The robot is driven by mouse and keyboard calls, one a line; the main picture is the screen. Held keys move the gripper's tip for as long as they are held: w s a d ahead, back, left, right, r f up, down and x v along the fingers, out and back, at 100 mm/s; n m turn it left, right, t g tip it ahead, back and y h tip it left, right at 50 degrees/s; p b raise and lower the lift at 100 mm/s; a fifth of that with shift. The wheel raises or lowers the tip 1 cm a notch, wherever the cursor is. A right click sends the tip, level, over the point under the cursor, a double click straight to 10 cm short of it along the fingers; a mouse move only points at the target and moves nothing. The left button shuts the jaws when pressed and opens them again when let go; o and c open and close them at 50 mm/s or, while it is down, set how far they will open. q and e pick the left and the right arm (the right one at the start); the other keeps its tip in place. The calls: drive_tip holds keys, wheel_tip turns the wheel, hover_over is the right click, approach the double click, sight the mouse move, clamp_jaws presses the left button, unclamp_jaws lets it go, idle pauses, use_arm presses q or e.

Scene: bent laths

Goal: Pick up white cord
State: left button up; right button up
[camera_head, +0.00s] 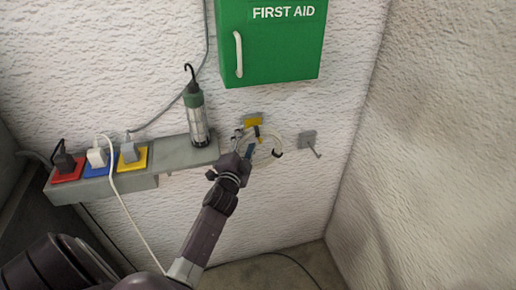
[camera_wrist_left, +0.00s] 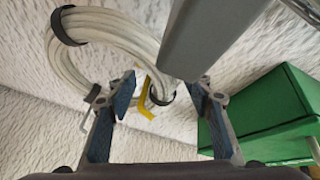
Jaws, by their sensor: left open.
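The white cord (camera_head: 275,139) is a coil with black ties, hanging on the wall at a yellow hook (camera_head: 253,120). My left gripper (camera_head: 243,145) is at the coil's left side and hides part of it. In the left wrist view the coil (camera_wrist_left: 90,28) fills the upper left, and its lower end with a black tie shows between the two blue-padded fingers, beside the yellow hook (camera_wrist_left: 147,98). The fingers (camera_wrist_left: 161,93) are apart and not closed on the cord. I cannot tell how deep the coil sits between them. My right gripper is not in view.
A grey shelf (camera_head: 180,150) with a lamp (camera_head: 196,112) on it is just left of the gripper. Plugs in coloured sockets stand further left. A green first aid box (camera_head: 270,45) is above. An empty grey hook (camera_head: 308,139) is to the right.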

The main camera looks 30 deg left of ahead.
use_arm(q)
drive_tip(key=shift+w, duration=0.1)
clamp_jaws()
idle(0.3)
drive_tip(key=shift+r, duration=0.15)
